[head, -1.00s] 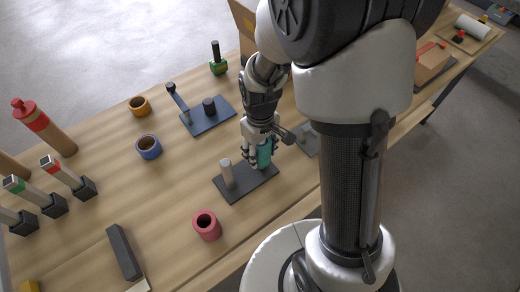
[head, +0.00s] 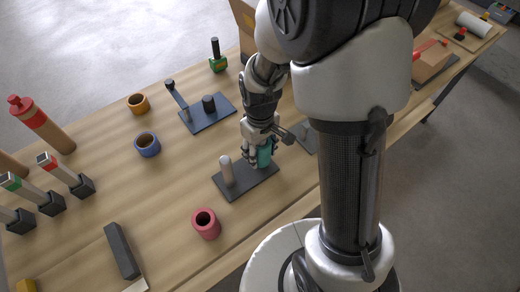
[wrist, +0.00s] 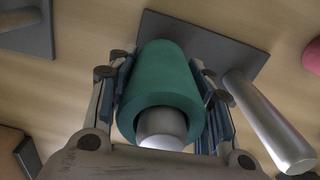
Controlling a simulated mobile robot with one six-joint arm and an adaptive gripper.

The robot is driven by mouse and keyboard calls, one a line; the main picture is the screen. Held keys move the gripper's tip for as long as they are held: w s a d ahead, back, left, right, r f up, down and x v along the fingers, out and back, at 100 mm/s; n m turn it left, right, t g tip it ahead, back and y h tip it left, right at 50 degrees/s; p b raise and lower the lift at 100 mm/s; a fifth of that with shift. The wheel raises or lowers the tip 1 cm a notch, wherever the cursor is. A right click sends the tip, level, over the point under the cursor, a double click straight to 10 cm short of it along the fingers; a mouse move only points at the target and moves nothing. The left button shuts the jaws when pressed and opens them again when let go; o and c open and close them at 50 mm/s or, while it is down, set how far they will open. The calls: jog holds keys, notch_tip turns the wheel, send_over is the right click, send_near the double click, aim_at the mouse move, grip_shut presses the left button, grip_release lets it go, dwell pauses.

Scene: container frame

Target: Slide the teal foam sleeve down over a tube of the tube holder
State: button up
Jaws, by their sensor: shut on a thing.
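The teal foam sleeve (head: 264,155) is between the fingers of my gripper (head: 257,154), which is shut on it. In the wrist view the sleeve (wrist: 167,75) surrounds a metal tube (wrist: 162,130), whose rounded end shows in the sleeve's near opening. The tube holder (head: 240,190) is a dark flat plate on the table; its plate also shows in the wrist view (wrist: 215,45). Its other tube (head: 227,172) stands bare to the left of the sleeve. The sleeve's lower end looks close to the plate, but I cannot tell whether it touches.
A red ring-like cylinder (head: 206,223) stands in front of the holder. Blue (head: 147,145) and orange (head: 138,103) rings stand to the left. A blue-grey stand (head: 207,114) with a peg is behind. Free table lies left of the holder.

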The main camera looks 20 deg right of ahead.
jog(key=shift+f+b, duration=0.45)
jog(key=shift+f, duration=0.2)
jog(key=o, duration=0.9)
jog(key=shift+c, duration=0.2)
jog(key=o, duration=0.6)
jog(key=shift+c, duration=0.2)
jog(key=shift+r, duration=0.1)
notch_tip(320, 180, up, 7)
jog(key=p, duration=0.6)
